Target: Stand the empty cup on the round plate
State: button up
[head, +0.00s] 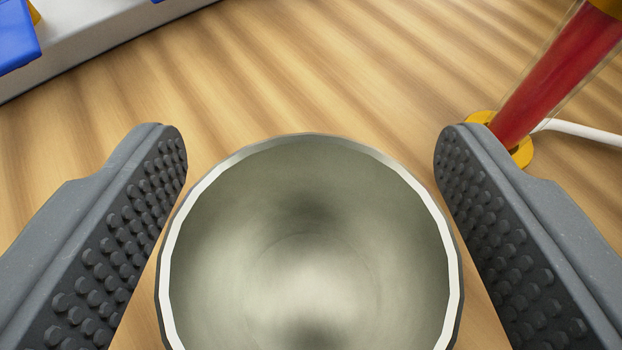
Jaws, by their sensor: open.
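The empty cup (310,250) is a metallic grey round vessel with a pale rim, and I look down into its bare inside. It fills the lower middle of the head view, and its near edge is cut off by the frame. My gripper (310,150) is open, with one dark studded finger on each side of the cup. Narrow strips of wood show between each finger and the cup's rim, so neither finger seems to touch it. The round plate is not in view.
The surface is striped light wood, clear beyond the cup. At the upper right a tilted clear tube with red filling (560,75) stands at a yellow ring (520,150), with a white hose (580,131) beside it. A grey ledge (95,35) and a blue part (15,35) are at the upper left.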

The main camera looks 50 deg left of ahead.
jog(key=p+v, duration=0.2)
jog(key=v, duration=0.8)
jog(key=shift+s+d+r, duration=0.1)
jog(key=shift+r, duration=0.05)
jog(key=shift+s+d, duration=0.35)
jog(key=shift+d, duration=0.05)
jog(key=shift+r, duration=0.1)
jog(key=w+d+r+m+t+h, duration=0.35)
jog(key=d+r, duration=0.45)
jog(key=r, duration=0.5)
jog(key=w+d+r+m+t+h, duration=0.2)
jog(key=w+d+r+t+h, duration=0.15)
jog(key=d+r, duration=0.7)
jog(key=s+d+r+m+h, duration=0.1)
jog(key=s+d+r+m, duration=0.1)
jog(key=s+d+r, duration=0.4)
jog(key=s+d+r+m+h, duration=0.2)
jog(key=s+d+r, duration=0.4)
jog(key=r, duration=0.7)
jog(key=shift+s+d+r+g, duration=0.3)
jog(key=shift+s+r, duration=0.05)
jog(key=shift+s, duration=0.8)
jog(key=shift+r+p, duration=0.1)
jog(key=shift+p, duration=0.2)
